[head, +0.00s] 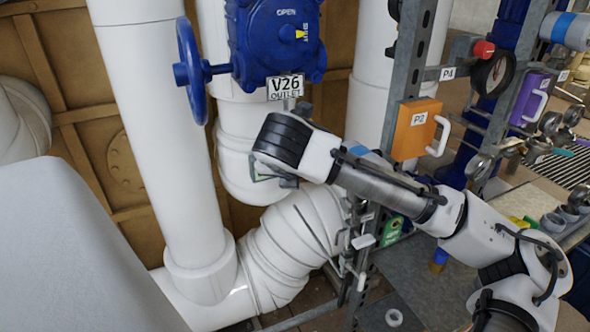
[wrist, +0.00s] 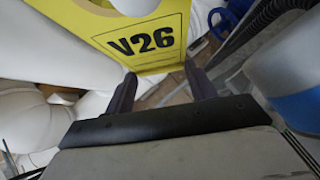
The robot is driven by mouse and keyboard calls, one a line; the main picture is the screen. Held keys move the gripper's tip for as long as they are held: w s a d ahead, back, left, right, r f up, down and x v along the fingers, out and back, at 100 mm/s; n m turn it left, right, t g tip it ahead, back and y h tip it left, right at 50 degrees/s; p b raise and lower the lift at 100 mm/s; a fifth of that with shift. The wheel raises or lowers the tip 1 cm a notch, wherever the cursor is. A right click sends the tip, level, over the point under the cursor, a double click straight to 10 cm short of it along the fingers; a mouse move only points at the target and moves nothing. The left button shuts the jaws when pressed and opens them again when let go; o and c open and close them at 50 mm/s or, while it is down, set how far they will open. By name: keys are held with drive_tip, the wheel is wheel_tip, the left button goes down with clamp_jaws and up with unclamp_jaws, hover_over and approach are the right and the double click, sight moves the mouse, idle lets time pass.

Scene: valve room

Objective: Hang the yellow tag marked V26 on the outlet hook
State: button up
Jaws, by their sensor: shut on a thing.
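The yellow tag (wrist: 140,28) fills the top of the wrist view, with V26 in black letters. Its lower edge lies between the two dark fingertips of my gripper (wrist: 160,76), which is shut on it. In the head view my gripper (head: 272,178) is in front of the white outlet pipe, below the V26 OUTLET sign (head: 285,87). The tag is mostly hidden there. The sign is beneath the blue valve body (head: 272,45). I cannot clearly make out the outlet hook; my wrist covers part of the area under the sign.
A blue handwheel (head: 190,70) sticks out left of the valve. White pipes (head: 155,130) stand around it. To the right, a grey metal post (head: 402,85) carries an orange P2 box (head: 416,128). A purple box (head: 530,98) and a gauge (head: 493,72) are farther right.

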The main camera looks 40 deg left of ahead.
idle(0.3)
drive_tip(key=o, duration=1)
drive_tip(key=shift+o, duration=0.2)
drive_tip(key=shift+s+r, duration=0.1)
drive_tip(key=b+v, duration=0.3)
drive_tip(key=v, duration=1)
drive_tip(key=shift+s+r, duration=0.2)
drive_tip(key=shift+d, duration=0.15)
